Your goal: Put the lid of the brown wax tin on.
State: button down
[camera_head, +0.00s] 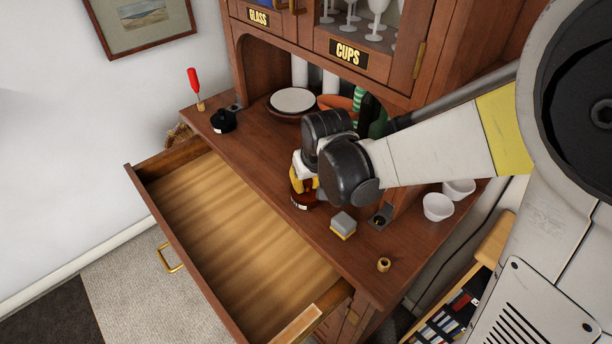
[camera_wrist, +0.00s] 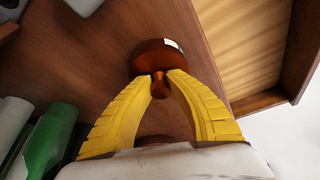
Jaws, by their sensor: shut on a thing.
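The brown wax tin (camera_head: 303,204), with a pale label on its side, is at the counter's front edge in the head view, partly hidden by my gripper (camera_head: 302,187). In the wrist view my gripper (camera_wrist: 160,80) has its yellow fingers shut on the small brown knob of the lid (camera_wrist: 160,86). The round brown shape beyond the knob, with a white label (camera_wrist: 173,44) at its far side, shows lid and tin in line. I cannot tell whether the lid touches the tin's rim or is fully seated.
A black tin (camera_head: 223,121) and a red-handled tool (camera_head: 194,88) are at the counter's left end. A grey-and-yellow block (camera_head: 343,224) is right of the brown tin. The open drawer (camera_head: 225,235) is empty in front. White cups (camera_head: 438,207) and a small brass piece (camera_head: 384,264) stand right.

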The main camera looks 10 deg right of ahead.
jog(key=c, duration=1.3)
grip_release()
jog(key=v, duration=1.2)
jog(key=shift+d, duration=0.1)
